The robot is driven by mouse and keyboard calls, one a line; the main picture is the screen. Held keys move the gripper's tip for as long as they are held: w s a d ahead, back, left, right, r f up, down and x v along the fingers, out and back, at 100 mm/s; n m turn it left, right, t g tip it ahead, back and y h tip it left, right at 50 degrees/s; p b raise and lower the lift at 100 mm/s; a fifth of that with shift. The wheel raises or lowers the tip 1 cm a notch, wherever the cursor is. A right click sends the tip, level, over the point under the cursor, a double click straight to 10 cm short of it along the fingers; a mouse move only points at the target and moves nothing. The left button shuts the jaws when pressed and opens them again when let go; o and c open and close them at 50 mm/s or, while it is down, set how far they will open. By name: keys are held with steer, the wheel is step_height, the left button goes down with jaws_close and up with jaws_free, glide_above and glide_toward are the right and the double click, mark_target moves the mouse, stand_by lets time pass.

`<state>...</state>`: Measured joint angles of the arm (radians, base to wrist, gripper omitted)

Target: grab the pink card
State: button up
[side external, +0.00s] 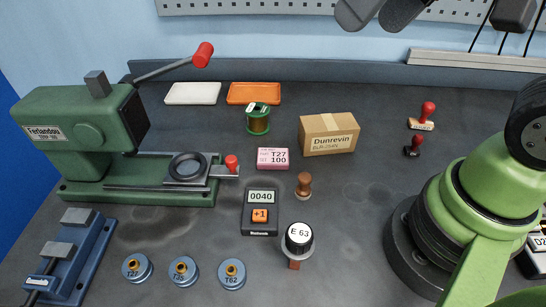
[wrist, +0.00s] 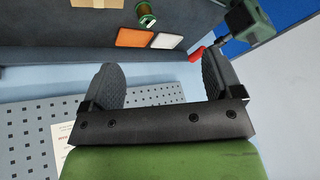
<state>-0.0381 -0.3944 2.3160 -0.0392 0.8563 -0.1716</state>
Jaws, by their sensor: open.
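The pink card (side external: 273,158) is a small pink block printed "T27 100". It lies on the dark bench near the middle of the side external view, left of the cardboard box. It does not show in the wrist view. My gripper is high above the back of the bench, at the top edge of the side external view (side external: 384,12), well away from the card. In the wrist view its two dark fingers (wrist: 165,84) stand wide apart with nothing between them.
A cardboard box (side external: 328,134) stands right of the card, a green wire spool (side external: 258,119) behind it. A counter (side external: 260,213) and a brown wooden stamp (side external: 304,186) are in front. The green press (side external: 80,130) with its red-knobbed lever (side external: 202,54) fills the left.

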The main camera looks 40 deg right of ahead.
steer(key=w+a+f+n+g, duration=0.1)
steer(key=w+f+n+g, duration=0.1)
steer(key=w+f+n, duration=0.45)
steer(key=n+g+h, duration=0.2)
steer(key=n+g, duration=0.2)
glide_above(273, 156)
steer(key=f, duration=1.6)
steer(key=shift+w+a+f, duration=0.1)
steer(key=shift+a, duration=0.25)
steer(key=f, duration=0.7)
steer(key=shift+d+f, duration=0.4)
steer(key=c, duration=1)
